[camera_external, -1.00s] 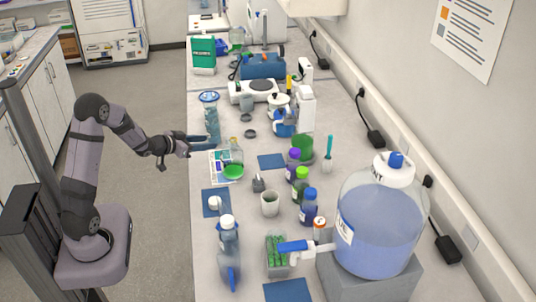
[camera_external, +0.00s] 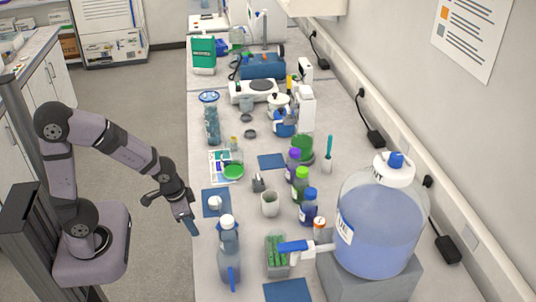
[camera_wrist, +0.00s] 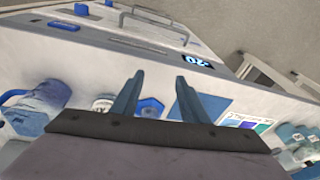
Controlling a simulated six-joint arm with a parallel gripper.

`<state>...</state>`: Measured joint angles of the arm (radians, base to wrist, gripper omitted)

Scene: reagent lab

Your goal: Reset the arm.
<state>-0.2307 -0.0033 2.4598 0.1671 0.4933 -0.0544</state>
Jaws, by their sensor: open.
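My gripper (camera_external: 193,228) hangs at the left edge of the lab bench (camera_external: 203,270) in the external view, pointing down. Its two blue-grey fingers show apart in the wrist view (camera_wrist: 160,84), with nothing between them. My arm is bent at the elbow and reaches down and forward from its base beside the bench. The nearest bench items are a blue mat (camera_external: 209,208) with a small white-topped item (camera_external: 215,202) on it, and a wash bottle (camera_external: 229,255).
Bottles (camera_external: 309,207), a beaker (camera_external: 270,203), a green rack (camera_external: 277,256) and a large carboy (camera_external: 378,225) crowd the bench. A tall blue-capped cylinder (camera_external: 211,122) stands near its left edge. The floor (camera_external: 145,130) left of the bench is clear. A -20 display (camera_wrist: 197,61) shows in the wrist view.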

